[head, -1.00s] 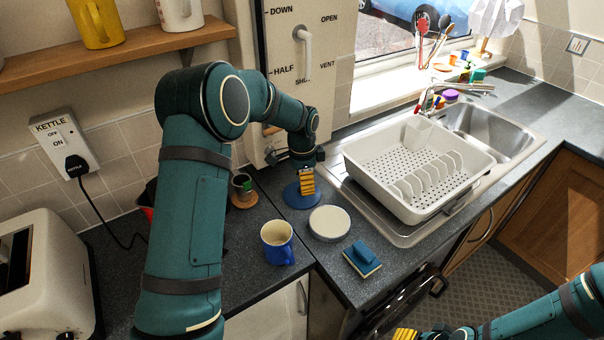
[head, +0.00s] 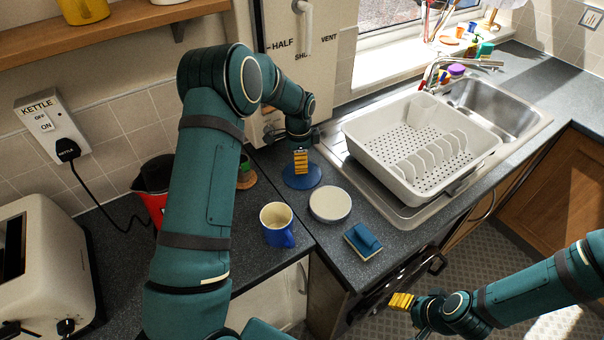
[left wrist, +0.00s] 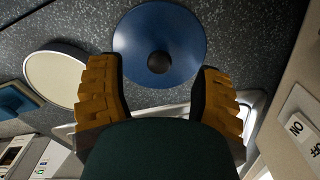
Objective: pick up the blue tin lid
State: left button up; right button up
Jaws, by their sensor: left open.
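The blue tin lid (head: 314,177) is a round blue disc lying on the grey worktop by the left edge of the sink unit. In the left wrist view the lid (left wrist: 180,35) shows a dark round knob at its middle. My left gripper (head: 301,172) points down over the lid's near left part. In the left wrist view its yellow fingers (left wrist: 158,75) are spread apart with nothing between them, and the lid lies just beyond their tips. My right gripper (head: 398,301) is low at the right, over the floor, away from the lid; its finger gap is unclear.
A white round lid or dish (head: 330,204) is close to the right of the blue lid. A blue mug (head: 277,226) and a blue sponge (head: 362,241) stand nearer. A white dish rack (head: 400,180) is on the drainer. A wall panel rises behind.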

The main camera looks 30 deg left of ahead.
pick_arm(q)
jog(key=f, duration=0.5)
jog(key=shift+w+d, duration=0.2)
grip_shut()
